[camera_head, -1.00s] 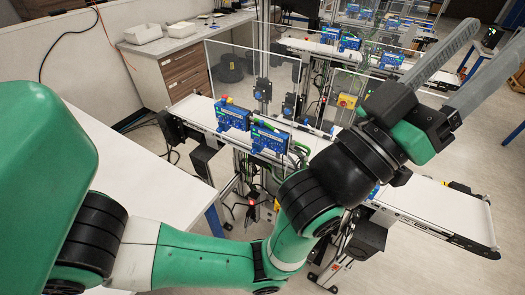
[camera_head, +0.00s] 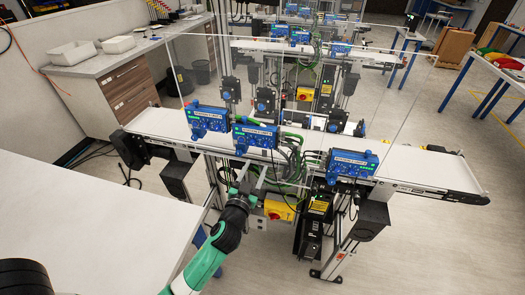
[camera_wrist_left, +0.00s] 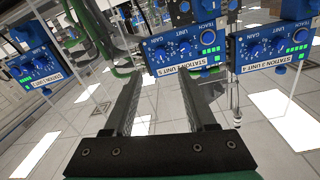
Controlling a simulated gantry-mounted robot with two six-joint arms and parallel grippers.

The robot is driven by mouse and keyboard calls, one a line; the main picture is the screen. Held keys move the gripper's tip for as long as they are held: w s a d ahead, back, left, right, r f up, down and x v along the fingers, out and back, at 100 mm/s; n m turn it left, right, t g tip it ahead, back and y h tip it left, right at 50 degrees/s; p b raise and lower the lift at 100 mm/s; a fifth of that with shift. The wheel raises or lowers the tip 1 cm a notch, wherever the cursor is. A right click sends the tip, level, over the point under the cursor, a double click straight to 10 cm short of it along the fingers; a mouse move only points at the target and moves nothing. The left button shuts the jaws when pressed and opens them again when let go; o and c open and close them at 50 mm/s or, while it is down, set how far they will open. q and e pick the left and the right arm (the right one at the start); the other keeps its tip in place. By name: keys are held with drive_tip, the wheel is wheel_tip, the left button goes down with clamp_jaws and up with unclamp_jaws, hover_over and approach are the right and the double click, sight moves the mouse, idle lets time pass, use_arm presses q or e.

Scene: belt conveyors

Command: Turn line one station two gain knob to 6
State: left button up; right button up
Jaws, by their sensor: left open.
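Three blue control boxes sit along the near conveyor: a left box (camera_head: 208,120), a middle box (camera_head: 256,133) and a right box (camera_head: 352,162). My left gripper (camera_head: 247,182) is open and empty, just in front of and below the middle box, apart from it. In the left wrist view, my open fingers (camera_wrist_left: 162,88) point towards a box (camera_wrist_left: 183,50) with small knobs and green lights; its inverted label seems to read station 2. Another box (camera_wrist_left: 272,45) is beside it and a third (camera_wrist_left: 37,68) is farther left. The knob settings are too small to read. My right gripper is out of view.
The near conveyor belt (camera_head: 430,172) runs behind and beside the boxes. Green cables (camera_head: 292,150) hang beside the middle box, above a yellow switch box (camera_head: 280,207). A clear panel stands behind. A white table (camera_head: 90,225) is at the left.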

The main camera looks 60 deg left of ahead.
sight(265, 146)
use_arm(q)
drive_tip(key=x, duration=0.9)
drive_tip(key=shift+w+a, duration=0.2)
drive_tip(key=shift+a, duration=0.15)
clamp_jaws()
